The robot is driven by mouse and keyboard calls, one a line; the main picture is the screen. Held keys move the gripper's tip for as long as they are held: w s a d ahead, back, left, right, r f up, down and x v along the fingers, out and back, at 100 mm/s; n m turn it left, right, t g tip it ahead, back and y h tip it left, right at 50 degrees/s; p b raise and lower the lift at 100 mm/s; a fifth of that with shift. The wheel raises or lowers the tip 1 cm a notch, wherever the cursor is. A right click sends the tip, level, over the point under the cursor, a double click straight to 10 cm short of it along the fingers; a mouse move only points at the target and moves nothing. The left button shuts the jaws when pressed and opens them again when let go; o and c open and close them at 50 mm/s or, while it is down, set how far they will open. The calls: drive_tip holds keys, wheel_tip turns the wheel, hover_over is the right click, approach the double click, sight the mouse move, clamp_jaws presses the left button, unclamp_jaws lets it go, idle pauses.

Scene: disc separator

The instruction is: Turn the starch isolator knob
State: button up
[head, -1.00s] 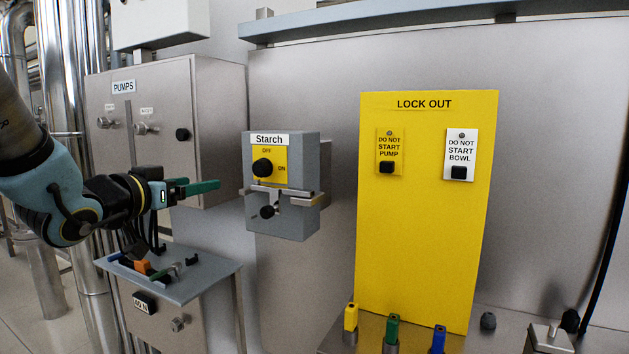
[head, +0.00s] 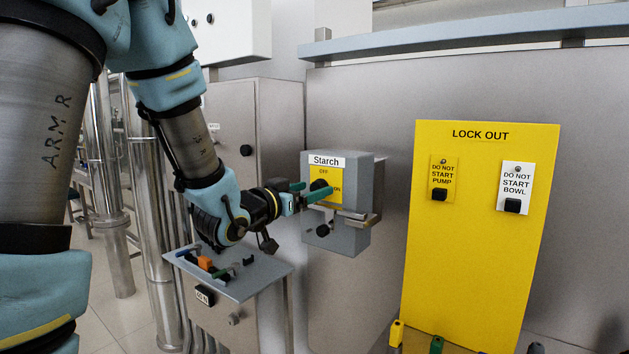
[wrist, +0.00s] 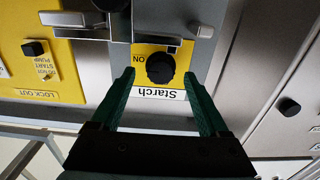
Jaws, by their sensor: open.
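The starch isolator is a grey box (head: 365,170) with a white "Starch" label and a yellow OFF/ON plate. Its round black knob (head: 319,187) sits on that plate; in the head view my gripper partly covers the plate. In the wrist view the knob (wrist: 160,68) shows upside down, beyond and between the fingertips. My gripper (head: 308,190) has green fingers spread apart, one on each side of the knob's line, and nothing is held. In the wrist view the fingers (wrist: 160,75) frame the knob with gaps on both sides. Whether the tips reach the knob's depth I cannot tell.
A metal latch bar (head: 355,217) and a smaller black knob (head: 323,230) are below the knob. A grey shelf (head: 245,288) with small coloured tools is below my wrist. The yellow LOCK OUT board (head: 470,260) with two tags stands to the right.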

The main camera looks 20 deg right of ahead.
drive_tip(key=shift+x, duration=0.9)
clamp_jaws()
